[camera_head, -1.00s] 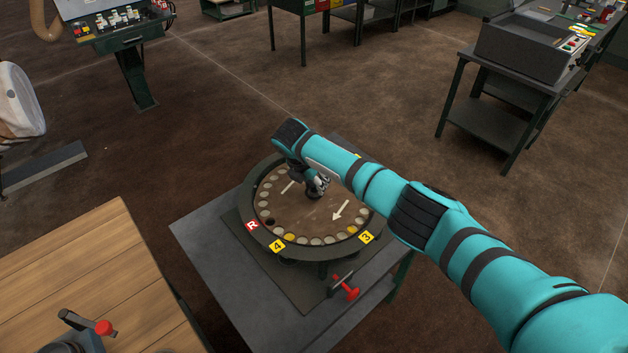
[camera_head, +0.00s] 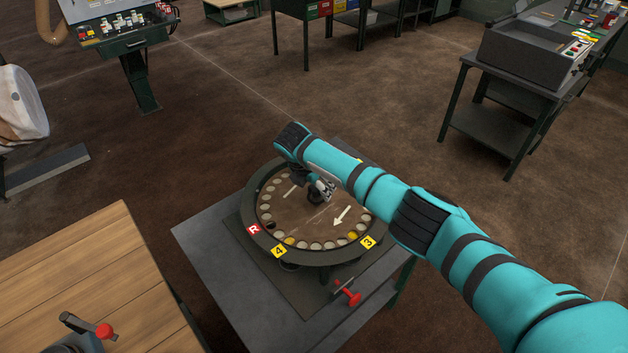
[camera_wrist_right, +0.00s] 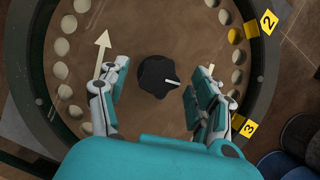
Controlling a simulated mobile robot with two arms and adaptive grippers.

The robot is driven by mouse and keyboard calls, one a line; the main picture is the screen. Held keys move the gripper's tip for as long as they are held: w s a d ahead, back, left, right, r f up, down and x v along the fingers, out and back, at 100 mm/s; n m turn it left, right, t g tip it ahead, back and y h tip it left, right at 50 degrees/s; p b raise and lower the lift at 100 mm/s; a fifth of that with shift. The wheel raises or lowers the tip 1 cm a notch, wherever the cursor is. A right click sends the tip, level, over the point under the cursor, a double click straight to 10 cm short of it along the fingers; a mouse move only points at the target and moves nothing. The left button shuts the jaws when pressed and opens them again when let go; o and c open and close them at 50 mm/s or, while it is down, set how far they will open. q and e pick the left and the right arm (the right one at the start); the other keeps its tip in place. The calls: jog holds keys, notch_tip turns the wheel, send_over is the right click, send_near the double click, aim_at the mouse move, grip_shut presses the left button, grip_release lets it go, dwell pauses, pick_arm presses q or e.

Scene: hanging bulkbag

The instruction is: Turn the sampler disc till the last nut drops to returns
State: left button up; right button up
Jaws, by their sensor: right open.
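The sampler disc (camera_head: 300,216) is a round brown plate with a ring of pale pockets and white arrows, set in a dark rim on a grey stand. Two pockets look yellow, one near label 4 (camera_head: 279,251) and one near label 3 (camera_head: 368,242). A dark pocket lies near the red R label (camera_head: 254,229). The black lobed knob (camera_wrist_right: 157,76) sits at the disc's centre. My right gripper (camera_wrist_right: 155,82) is open, one finger on each side of the knob, with gaps between. I cannot tell its height above the knob. My left gripper is out of view.
A red-handled clamp (camera_head: 350,296) is at the stand's front edge. A wooden table (camera_head: 85,275) stands at the lower left with another red-ended handle. A dark bench (camera_head: 510,115) is at the upper right. Open floor lies behind the stand.

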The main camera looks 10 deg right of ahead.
jog(key=v, duration=1.2)
jog(key=shift+f, duration=0.1)
